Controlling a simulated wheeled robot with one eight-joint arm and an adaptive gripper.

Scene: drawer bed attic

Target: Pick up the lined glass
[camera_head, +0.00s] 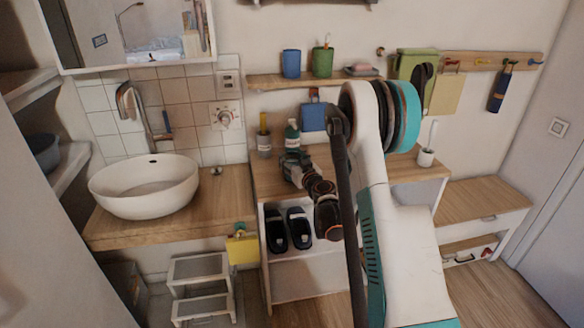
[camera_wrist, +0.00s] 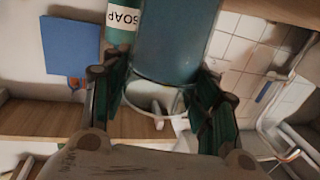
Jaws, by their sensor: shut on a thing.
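My gripper (camera_head: 290,160) is over the wooden counter, just in front of the green soap bottle (camera_head: 293,134). In the wrist view my gripper's two dark fingers (camera_wrist: 158,100) are shut on a blue-teal cylinder with a clear rounded end, which I take as the lined glass (camera_wrist: 174,42). Its lines cannot be made out, and its upper part runs out of the frame. In the head view the glass cannot be made out at my gripper. The soap bottle also shows beside the glass in the wrist view (camera_wrist: 120,32).
A bottle with a yellow top (camera_head: 264,136) stands left of my gripper. A shelf above (camera_head: 268,81) holds a blue cup (camera_head: 291,64) and a green cup (camera_head: 322,62). A white basin (camera_head: 146,187) is at the left. Dark shoes (camera_head: 287,229) sit below the counter.

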